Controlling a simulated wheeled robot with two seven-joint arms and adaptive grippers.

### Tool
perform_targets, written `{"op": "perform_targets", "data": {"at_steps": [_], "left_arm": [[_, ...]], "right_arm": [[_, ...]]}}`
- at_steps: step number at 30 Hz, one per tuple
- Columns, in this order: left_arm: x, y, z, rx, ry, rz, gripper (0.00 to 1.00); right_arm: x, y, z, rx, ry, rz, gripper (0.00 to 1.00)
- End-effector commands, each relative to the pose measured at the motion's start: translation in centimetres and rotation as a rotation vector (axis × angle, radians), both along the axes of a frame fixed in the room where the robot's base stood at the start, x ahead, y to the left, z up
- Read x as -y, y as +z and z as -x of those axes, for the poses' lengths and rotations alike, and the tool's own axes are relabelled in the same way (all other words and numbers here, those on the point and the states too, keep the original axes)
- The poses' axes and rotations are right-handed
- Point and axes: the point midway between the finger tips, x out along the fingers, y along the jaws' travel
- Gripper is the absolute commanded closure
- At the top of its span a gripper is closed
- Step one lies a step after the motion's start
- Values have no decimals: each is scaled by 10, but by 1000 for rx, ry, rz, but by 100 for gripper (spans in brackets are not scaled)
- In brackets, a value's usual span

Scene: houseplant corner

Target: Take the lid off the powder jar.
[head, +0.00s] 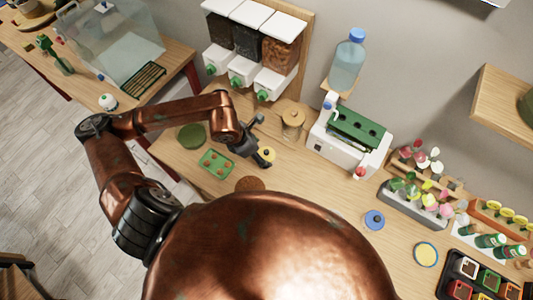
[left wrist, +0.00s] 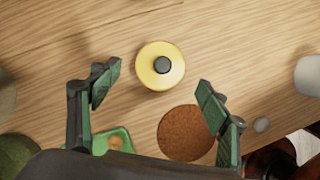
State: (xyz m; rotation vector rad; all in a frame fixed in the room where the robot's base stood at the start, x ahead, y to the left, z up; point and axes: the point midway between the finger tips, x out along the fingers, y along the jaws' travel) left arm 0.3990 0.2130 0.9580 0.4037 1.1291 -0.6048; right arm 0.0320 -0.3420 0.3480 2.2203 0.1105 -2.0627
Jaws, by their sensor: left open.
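A small round yellow lid with a dark knob (left wrist: 162,65) shows from above in the left wrist view, and it appears to top the powder jar. The jar's body is hidden beneath it. The same yellow lid (head: 268,155) shows beside my left gripper in the head view. My left gripper (head: 259,142) is open and empty. In the left wrist view its fingers are to the left and right of the lid, slightly nearer the picture's bottom, and not touching it. My right gripper is not in view.
A brown round mat (left wrist: 186,133) and a green tray (head: 216,163) lie close by. A glass jar with a wooden lid (head: 293,117) stands behind, near a white machine (head: 345,150). A blue knobbed disc (head: 374,220) and a yellow blue-rimmed disc (head: 425,254) are at right.

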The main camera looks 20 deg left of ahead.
Motion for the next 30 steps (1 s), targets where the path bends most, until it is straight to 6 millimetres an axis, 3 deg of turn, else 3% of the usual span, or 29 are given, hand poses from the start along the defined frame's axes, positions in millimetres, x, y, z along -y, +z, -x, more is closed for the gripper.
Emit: {"op": "perform_targets", "data": {"at_steps": [6, 14, 30], "left_arm": [[7, -22, -8, -1, -2, 1, 30], [7, -24, -9, 1, -3, -1, 31], [7, -24, -9, 0, -2, -1, 66]], "right_arm": [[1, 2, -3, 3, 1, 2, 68], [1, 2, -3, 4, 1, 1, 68], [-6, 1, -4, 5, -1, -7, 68]]}}
